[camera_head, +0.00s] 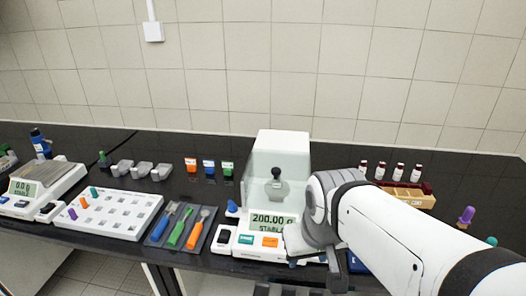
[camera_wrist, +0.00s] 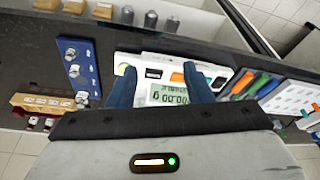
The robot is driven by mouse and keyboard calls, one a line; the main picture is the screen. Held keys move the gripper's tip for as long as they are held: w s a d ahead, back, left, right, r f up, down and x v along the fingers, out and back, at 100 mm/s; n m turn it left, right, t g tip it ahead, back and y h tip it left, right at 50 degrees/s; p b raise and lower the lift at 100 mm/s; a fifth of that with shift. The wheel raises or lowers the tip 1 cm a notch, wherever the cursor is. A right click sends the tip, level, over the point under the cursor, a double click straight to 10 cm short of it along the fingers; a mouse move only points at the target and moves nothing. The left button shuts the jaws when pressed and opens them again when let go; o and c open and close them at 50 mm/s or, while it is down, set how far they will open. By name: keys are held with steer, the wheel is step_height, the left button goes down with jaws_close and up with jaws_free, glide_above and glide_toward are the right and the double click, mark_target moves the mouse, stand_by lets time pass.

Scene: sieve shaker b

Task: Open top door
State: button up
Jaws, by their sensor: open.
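A balance with a white, boxy draft shield (camera_head: 283,143) stands mid-bench. Its top panel looks shut, though the top door's edges are hard to make out. A dark knob-shaped thing (camera_head: 277,188) shows at the shield's front; I cannot tell whether it is inside. The balance display (camera_head: 271,222) reads 200.00 g, STABLE; it also shows upside down in the wrist view (camera_wrist: 168,94). My gripper (camera_wrist: 160,85) is open and empty, its dark blue fingers spread to either side of the display in that view. In the head view my arm reaches in from the right, its end beside the balance front.
Left of the balance are a tool tray (camera_head: 180,228), a white perforated rack (camera_head: 108,212) and a second balance (camera_head: 42,180). Small coloured bottles (camera_head: 209,167) stand behind. A wooden vial rack (camera_head: 408,194) is at right. The tiled wall (camera_head: 230,65) closes the back.

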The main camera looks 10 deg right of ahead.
steer(key=w+r+n+y, duration=0.1)
steer(key=w+r+n, duration=0.35)
steer(key=w, duration=0.95)
steer(key=y, duration=0.1)
glide_toward(276, 169)
steer(key=shift+n+t, duration=0.3)
steer(key=shift+n, duration=0.25)
steer(key=x, duration=0.2)
steer(key=p+x, duration=0.1)
steer(key=x, duration=0.5)
steer(key=shift+s+f+p, duration=0.2)
steer(key=shift+s+p, duration=0.1)
steer(key=shift+p, duration=0.05)
jaws_close()
